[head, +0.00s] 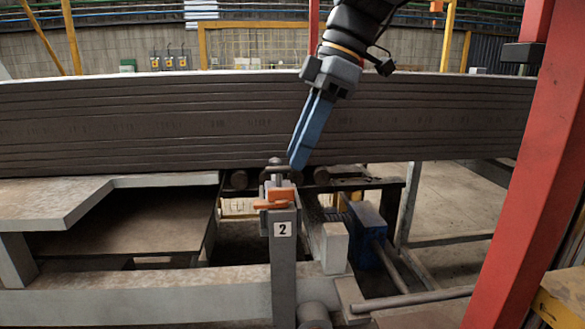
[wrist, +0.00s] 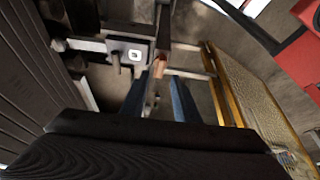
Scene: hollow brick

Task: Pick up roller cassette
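A grey post (head: 284,265) marked "2" carries an orange part (head: 281,196) and a small grey bracket with a crossbar (head: 278,172) on top. This looks like the roller cassette, though I cannot be sure. My gripper (head: 297,160) reaches down from above, its blue fingertips just right of the bracket's top. In the wrist view my gripper (wrist: 159,95) has its two blue fingers apart, with a gap between them. An orange-brown part (wrist: 158,68) shows in line with that gap. I cannot tell whether the fingers touch anything.
A long stack of dark slabs (head: 150,125) runs behind the post. A pale frame (head: 150,295) is at lower left. A blue motor (head: 368,235) sits right of the post. A red column (head: 520,170) stands at the right. Open floor (head: 450,205) shows between the motor and column.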

